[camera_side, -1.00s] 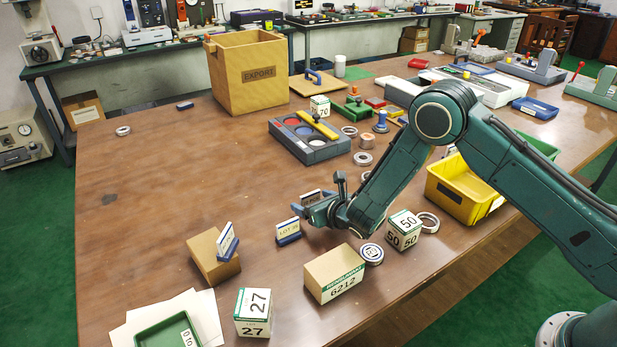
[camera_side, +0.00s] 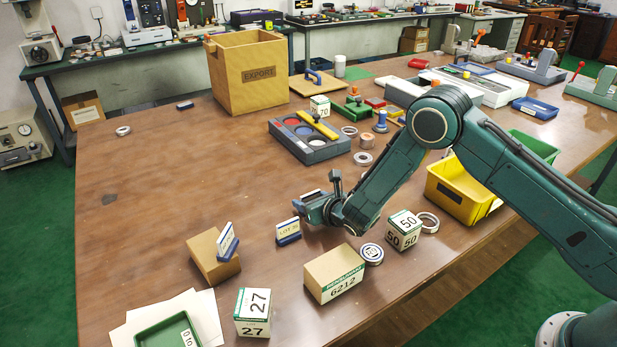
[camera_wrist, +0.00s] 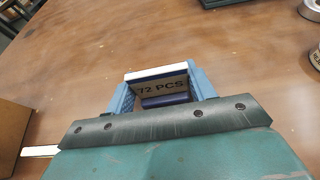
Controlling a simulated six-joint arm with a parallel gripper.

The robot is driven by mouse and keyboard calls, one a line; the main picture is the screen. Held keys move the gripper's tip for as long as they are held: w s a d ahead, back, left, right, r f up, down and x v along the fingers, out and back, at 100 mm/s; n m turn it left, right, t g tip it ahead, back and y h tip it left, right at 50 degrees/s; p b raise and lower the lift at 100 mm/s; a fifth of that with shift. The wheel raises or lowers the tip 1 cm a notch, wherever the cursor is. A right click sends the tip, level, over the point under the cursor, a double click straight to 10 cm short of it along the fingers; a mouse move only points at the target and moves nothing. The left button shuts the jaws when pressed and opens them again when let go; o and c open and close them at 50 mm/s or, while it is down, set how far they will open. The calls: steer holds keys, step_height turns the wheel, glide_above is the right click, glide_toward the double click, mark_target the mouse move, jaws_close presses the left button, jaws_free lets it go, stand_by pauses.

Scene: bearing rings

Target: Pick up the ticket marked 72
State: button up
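The ticket marked "72 PCS" (camera_wrist: 162,86) is a pale card with a white top edge in a blue base. In the wrist view it stands between the two blue fingers of my gripper (camera_wrist: 163,92), which meet its left and right ends. In the side view my gripper (camera_side: 316,208) is low over the table, shut around the ticket, and hides most of it. I cannot see a gap between the ticket and the table.
A "LOT" ticket (camera_side: 288,231) stands close to the left of my gripper. Another ticket (camera_side: 227,243) leans on a brown box (camera_side: 208,262). A 6212 box (camera_side: 334,273), a 50 cube (camera_side: 404,230) and a bearing ring (camera_side: 372,254) lie nearby. Open table lies to the left.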

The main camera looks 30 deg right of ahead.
mark_target(311, 193)
steer(key=shift+c, duration=1)
steer(key=shift+r, duration=0.1)
step_height(311, 193, up, 20)
steer(key=shift+s+d, duration=0.1)
stand_by(0.6)
